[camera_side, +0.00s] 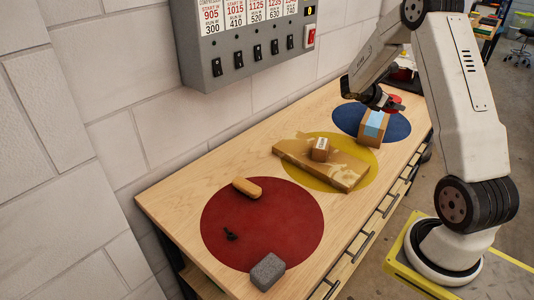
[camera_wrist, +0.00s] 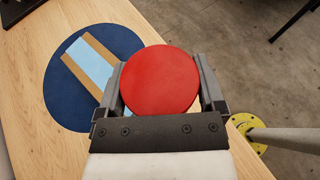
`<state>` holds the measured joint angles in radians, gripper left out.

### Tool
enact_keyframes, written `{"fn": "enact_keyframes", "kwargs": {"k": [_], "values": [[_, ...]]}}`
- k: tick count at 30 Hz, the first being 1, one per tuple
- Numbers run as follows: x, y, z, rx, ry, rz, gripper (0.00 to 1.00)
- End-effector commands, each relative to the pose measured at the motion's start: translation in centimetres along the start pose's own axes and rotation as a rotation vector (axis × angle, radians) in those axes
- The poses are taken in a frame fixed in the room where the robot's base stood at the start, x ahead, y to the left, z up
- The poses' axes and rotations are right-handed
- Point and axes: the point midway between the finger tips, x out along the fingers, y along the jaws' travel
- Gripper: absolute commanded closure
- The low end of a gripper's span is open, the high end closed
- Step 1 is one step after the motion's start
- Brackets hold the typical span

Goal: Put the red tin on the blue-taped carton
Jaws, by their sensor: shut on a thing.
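The red tin (camera_wrist: 160,80) is round, and its flat red top faces the wrist camera. My gripper (camera_wrist: 161,62) has one finger on each side of it and is shut on it. In the side view, my gripper (camera_side: 377,101) is at the far end of the bench, and a red part of the tin (camera_side: 395,102) shows behind it. The blue-taped carton (camera_side: 374,127) stands on the blue circle, just below my gripper. In the wrist view, the carton (camera_wrist: 92,62) with its light blue tape lies to the left of the tin, partly hidden by the left finger.
The blue circle (camera_side: 399,128) is otherwise mostly clear. A small brown box (camera_side: 320,149) sits on a flat board (camera_side: 345,176) over the yellow circle. A tan rounded block (camera_side: 247,187), a small black item (camera_side: 231,234) and a grey block (camera_side: 267,271) are around the red circle (camera_side: 285,225).

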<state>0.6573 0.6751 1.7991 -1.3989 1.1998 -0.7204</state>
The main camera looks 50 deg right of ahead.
Motion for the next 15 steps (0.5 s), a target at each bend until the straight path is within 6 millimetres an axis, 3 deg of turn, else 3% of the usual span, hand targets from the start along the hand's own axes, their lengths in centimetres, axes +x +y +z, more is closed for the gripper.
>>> {"fn": "enact_keyframes", "kwargs": {"k": [15], "values": [[3.1, 4.6, -4.0, -0.001, 0.0, 0.0, 0.77]]}}
